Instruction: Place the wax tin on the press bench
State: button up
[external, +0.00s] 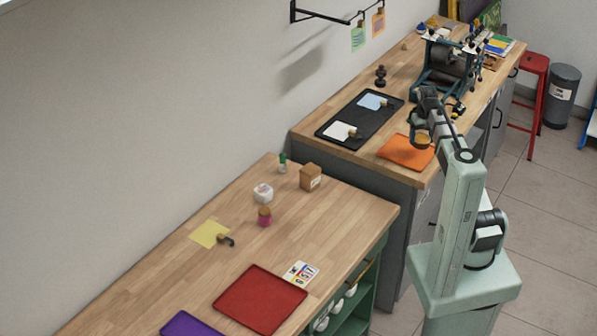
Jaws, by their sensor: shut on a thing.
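My gripper (420,132) is over the far bench, above the orange mat near the bench's front edge. It is shut on a small round amber-yellow thing, which looks like the wax tin (421,142). The tin is at or just above the mat; I cannot tell whether it touches. My arm partly hides the gripper and the fingers are too small to make out. The press bench (310,134) is the far wooden-topped bench with grey sides, carrying a dark press machine (447,66).
The orange mat (395,151) lies beside a black tray (362,112) with tools. A dark knob-shaped stamp (381,76) stands behind. The lower near bench (175,272) holds a red tray (260,300), a wooden block (310,177) and small jars. A red stool (535,75) stands at right.

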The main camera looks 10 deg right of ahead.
aim_at(421, 138)
notch_tip(421, 138, up, 8)
jog(key=shift+w+r, duration=0.1)
jog(key=shift+r, duration=0.05)
jog(key=a+n, duration=0.7)
jog(key=a, duration=3.1)
jog(key=s+a+n, duration=0.2)
jog(key=s+a, duration=0.3)
jog(key=a, duration=0.9)
jog(key=s+a+n, duration=0.3)
jog(key=s+a, duration=0.6)
jog(key=a, duration=0.3)
jog(key=s+a+n, duration=0.2)
jog(key=s+a, duration=0.6)
jog(key=s, duration=0.4)
jog(key=s+a+n, duration=0.2)
jog(key=s+a, duration=0.6)
jog(key=s, duration=0.4)
jog(key=s+a+n, duration=0.2)
jog(key=s+a, duration=0.6)
jog(key=s, duration=0.4)
jog(key=shift+d+f, duration=0.1)
jog(key=shift+f, duration=7.65)
